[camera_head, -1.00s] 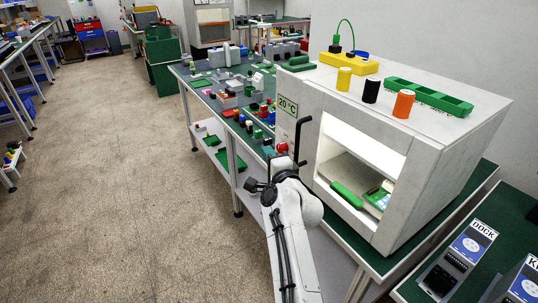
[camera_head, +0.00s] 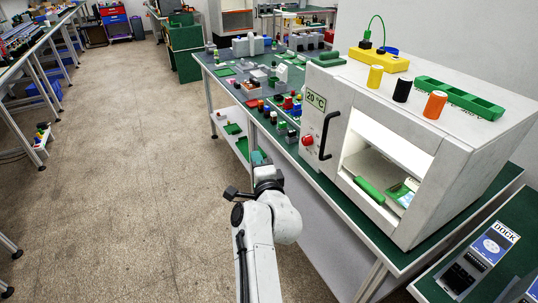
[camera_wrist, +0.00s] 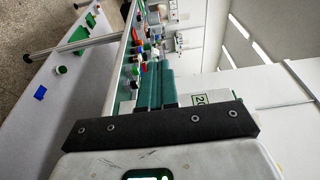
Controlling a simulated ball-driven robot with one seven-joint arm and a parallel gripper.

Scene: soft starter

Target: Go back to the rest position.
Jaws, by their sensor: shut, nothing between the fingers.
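My gripper (camera_head: 258,157) is at the end of my outstretched arm, in front of the workbench edge and left of the white chamber. In the wrist view its two teal fingers (camera_wrist: 156,88) are side by side and shut, with nothing held. The fingers point toward the bench, which lies sideways in that view. The gripper is apart from the chamber's black handle (camera_head: 329,135).
The white chamber (camera_head: 440,175) has a lit open front with a green cylinder (camera_head: 369,190) inside. Small coloured parts crowd the bench (camera_head: 226,72). A dock unit (camera_head: 478,257) stands at the lower right. The floor (camera_head: 130,170) to the left is clear.

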